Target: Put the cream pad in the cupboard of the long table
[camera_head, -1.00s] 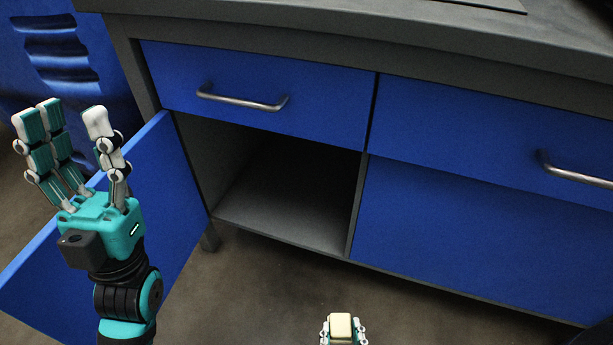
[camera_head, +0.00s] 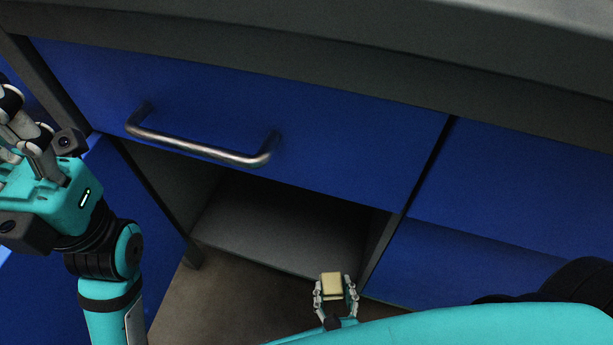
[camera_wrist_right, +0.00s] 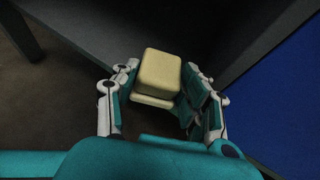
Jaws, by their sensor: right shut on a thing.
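The cream pad (camera_head: 333,284) is a small pale block held between the fingers of my right gripper (camera_head: 336,292). In the right wrist view the cream pad (camera_wrist_right: 159,73) sits between the fingers of the right gripper (camera_wrist_right: 160,92), which is shut on it. The long table (camera_head: 420,60) has an open cupboard (camera_head: 285,220) under its left drawer. The pad is in front of the cupboard's opening, near the front edge of its floor. My left gripper (camera_head: 18,140) is at the left edge, partly cut off, with its fingertips out of frame or unclear.
The open blue cupboard door (camera_head: 130,240) stands at the left, beyond my left arm. A blue drawer (camera_head: 250,110) with a metal handle (camera_head: 200,150) is above the opening. Blue panels close off the right side. The cupboard looks empty in what shows.

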